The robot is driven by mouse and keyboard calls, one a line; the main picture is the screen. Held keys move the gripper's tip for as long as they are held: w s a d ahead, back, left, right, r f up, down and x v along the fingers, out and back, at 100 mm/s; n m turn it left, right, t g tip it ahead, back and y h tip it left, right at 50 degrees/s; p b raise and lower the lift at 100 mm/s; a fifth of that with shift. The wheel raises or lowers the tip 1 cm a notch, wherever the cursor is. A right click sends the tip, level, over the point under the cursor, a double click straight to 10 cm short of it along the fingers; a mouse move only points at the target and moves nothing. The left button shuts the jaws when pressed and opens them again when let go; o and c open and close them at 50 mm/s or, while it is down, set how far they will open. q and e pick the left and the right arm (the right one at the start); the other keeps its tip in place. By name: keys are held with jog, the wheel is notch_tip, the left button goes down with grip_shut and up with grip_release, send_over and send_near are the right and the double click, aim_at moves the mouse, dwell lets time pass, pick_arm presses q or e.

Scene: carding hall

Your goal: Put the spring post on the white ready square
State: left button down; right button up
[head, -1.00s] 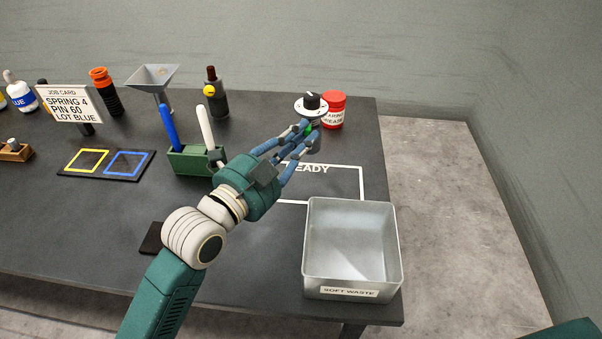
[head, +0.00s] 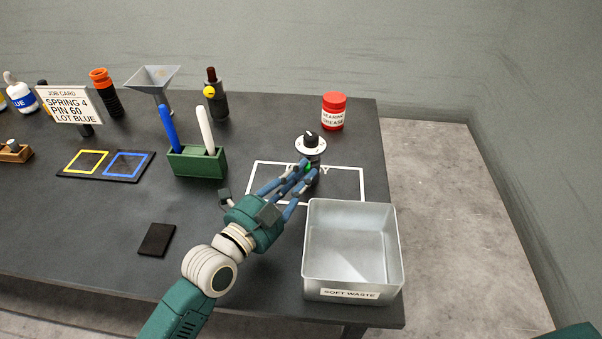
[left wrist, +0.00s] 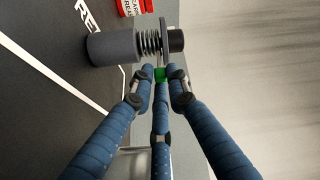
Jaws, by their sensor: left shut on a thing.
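The spring post (head: 311,143) has a grey cylindrical base, a coil spring, a pale disc and a black knob. In the left wrist view the post (left wrist: 110,47) lies across the top, beyond my fingertips. My left gripper (head: 304,168) is shut on the post, with a small green patch between its fingertips. The fingers hide part of the post and the READY lettering. I cannot tell whether the base touches the table. My right gripper is out of view.
The soft waste bin (head: 393,250) stands just in front of the square. A red grease jar (head: 334,112) is behind it. A green holder (head: 198,163) with two upright tools is left. A dark pad (head: 157,240) lies front left. The table's right edge is close.

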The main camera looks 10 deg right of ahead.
pick_arm(q)
jog(key=c, duration=2.1)
grip_release()
jog(key=shift+f, duration=0.15)
jog(key=o, duration=0.4)
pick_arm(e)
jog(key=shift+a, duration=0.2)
pick_arm(q)
jog(key=shift+r, duration=0.25)
jog(key=shift+s+a+f, duration=0.15)
jog(key=shift+s+a, duration=0.1)
jog(key=shift+a, duration=0.05)
jog(key=b+v, duration=0.1)
jog(key=v, duration=0.9)
jog(key=shift+s+a, duration=0.15)
jog(key=shift+a, duration=0.05)
jog(key=shift+s+a+b, duration=0.25)
jog(key=shift+s+b, duration=0.05)
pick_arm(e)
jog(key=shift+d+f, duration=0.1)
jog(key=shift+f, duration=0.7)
